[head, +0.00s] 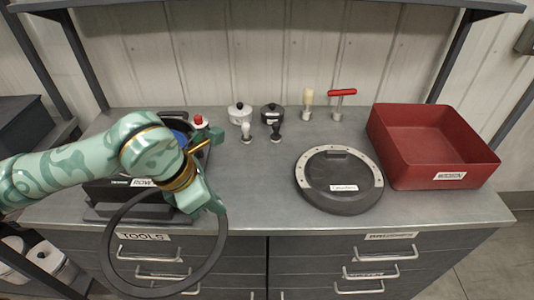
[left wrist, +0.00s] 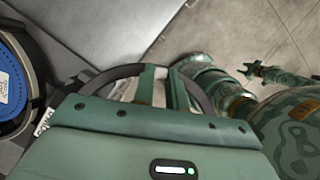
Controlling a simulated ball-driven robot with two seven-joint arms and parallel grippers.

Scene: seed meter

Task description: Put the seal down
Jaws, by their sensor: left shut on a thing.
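The seal (head: 107,256) is a thin, dark ring. In the head view it hangs in front of the bench's front edge and drawers, level with the left part of the bench. My left gripper (head: 214,203) is shut on the ring's upper right part. The ring also shows in the left wrist view (left wrist: 121,72), where it passes between the two fingers of the left gripper (left wrist: 162,84). A green gripper-like end (left wrist: 275,74), possibly my right one, shows small at the right of that view; its jaws are too small to judge.
A dark machine with a blue disc (left wrist: 12,88) sits at the bench's left, partly behind my arm. A round dark lid with a pale rim (head: 341,180) and a red bin (head: 440,145) stand right. Pots, brushes and a red-handled tool stand behind. The bench's middle (head: 255,195) is clear.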

